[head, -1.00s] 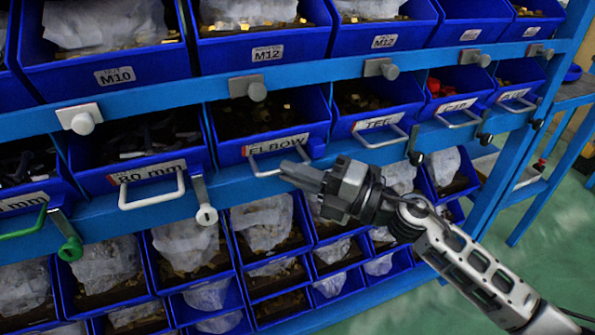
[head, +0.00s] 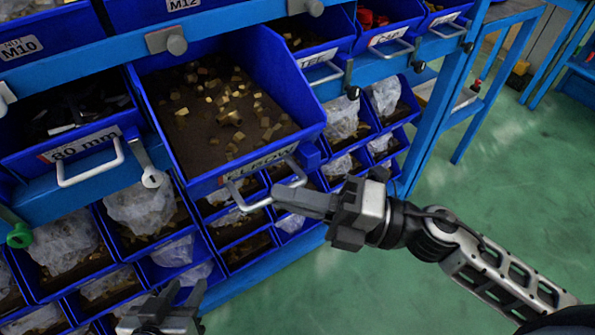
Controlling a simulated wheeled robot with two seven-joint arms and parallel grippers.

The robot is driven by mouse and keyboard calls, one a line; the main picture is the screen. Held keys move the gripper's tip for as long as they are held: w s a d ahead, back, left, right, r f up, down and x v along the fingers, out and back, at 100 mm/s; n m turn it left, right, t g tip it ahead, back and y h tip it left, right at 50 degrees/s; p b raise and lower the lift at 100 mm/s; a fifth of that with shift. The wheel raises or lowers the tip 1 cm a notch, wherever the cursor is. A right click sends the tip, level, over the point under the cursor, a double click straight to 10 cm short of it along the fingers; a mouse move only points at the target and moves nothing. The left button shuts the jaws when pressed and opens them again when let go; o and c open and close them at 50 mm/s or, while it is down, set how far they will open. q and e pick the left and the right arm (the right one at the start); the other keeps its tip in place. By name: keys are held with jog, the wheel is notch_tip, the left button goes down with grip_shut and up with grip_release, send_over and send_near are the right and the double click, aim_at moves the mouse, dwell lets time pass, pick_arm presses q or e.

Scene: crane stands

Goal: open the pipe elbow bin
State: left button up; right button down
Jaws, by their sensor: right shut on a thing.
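The blue pipe elbow bin (head: 307,108) is slid well out of the rack and juts toward me. Its ELBOW label is partly covered by its pale handle (head: 256,205). Small brass-coloured fittings (head: 229,118) lie scattered on its brown floor. My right gripper (head: 291,200) is shut on the right part of that handle, its arm coming in from the lower right. My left gripper (head: 178,299) shows at the bottom edge, below the bin, with its fingers apart and nothing between them.
The 80 mm bin (head: 98,142) is to the left, and the TEE bin (head: 318,52) and CAP bin (head: 388,30) to the right, all in the rack. Smaller bins with bagged parts (head: 138,206) sit below. Green floor (head: 480,215) is clear at right.

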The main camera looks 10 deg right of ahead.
pick_arm(q)
jog(key=shift+w+d, duration=0.1)
jog(key=shift+d, duration=0.1)
pick_arm(e)
jog(key=shift+s+d, duration=0.15)
jog(key=shift+s, duration=0.3)
jog(key=c, duration=1.5)
grip_release()
pick_arm(q)
jog(key=shift+f+b, duration=0.4)
jog(key=shift+b, duration=0.75)
pick_arm(e)
jog(key=v, duration=1.6)
